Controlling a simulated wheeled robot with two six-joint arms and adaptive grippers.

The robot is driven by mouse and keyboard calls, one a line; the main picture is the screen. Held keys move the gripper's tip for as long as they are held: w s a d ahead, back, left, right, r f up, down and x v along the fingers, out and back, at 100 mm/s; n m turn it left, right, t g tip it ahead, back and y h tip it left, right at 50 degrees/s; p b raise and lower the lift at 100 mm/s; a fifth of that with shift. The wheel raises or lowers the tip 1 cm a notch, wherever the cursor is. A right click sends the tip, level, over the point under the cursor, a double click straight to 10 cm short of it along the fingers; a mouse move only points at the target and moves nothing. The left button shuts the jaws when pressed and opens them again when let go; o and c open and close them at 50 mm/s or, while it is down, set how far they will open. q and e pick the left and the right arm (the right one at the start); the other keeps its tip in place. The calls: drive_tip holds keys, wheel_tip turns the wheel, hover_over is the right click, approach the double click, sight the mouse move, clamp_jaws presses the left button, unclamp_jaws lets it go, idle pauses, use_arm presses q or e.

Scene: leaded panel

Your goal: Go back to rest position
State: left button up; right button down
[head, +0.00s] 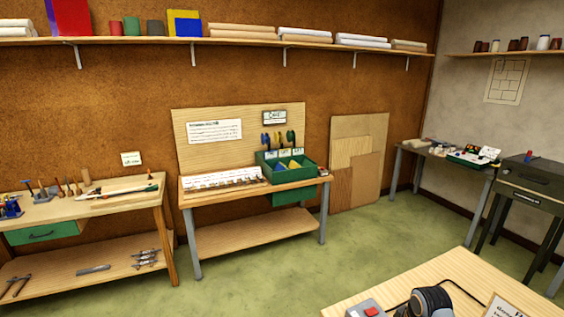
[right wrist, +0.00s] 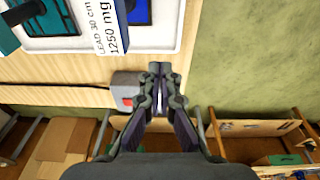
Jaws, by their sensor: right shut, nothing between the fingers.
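My right gripper (right wrist: 160,72) shows in the right wrist view with its fingers together and nothing between them. It hangs over or close to the edge of the pale wooden table (right wrist: 40,68), beside a grey box with a red button (right wrist: 124,104). Whether it touches anything cannot be told. A dark rounded shape stands at the bottom of the head view; I cannot tell whether it is part of my arm. My left gripper is in neither view.
The near table (head: 455,272) holds the button box (head: 366,311), a black cable and a card (head: 505,308). A white tray (right wrist: 75,45) with coloured glass and a lead label lies on it. Benches (head: 250,195) line the wall. Green floor (head: 300,270) between is clear.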

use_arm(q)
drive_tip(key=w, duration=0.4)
use_arm(e)
drive_tip(key=s+a+m+t+h, duration=0.1)
drive_tip(key=s+a+m, duration=0.15)
drive_tip(key=s, duration=0.65)
drive_tip(key=s+a+m+t, duration=0.1)
drive_tip(key=s+a, duration=0.3)
drive_tip(key=s, duration=0.5)
wheel_tip(320, 180, down, 31)
drive_tip(key=s+d+g+b, duration=0.1)
drive_tip(key=s+d+b, duration=0.15)
drive_tip(key=b, duration=0.35)
use_arm(q)
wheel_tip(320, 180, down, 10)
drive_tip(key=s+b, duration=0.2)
drive_tip(key=b, duration=0.2)
use_arm(e)
drive_tip(key=s+d+f+g, duration=0.1)
drive_tip(key=s+f, duration=1.7)
drive_tip(key=f, duration=0.2)
drive_tip(key=shift+f+g, duration=0.3)
drive_tip(key=shift+f, duration=0.1)
drive_tip(key=shift+d+m, duration=0.1)
drive_tip(key=shift+m, duration=0.15)
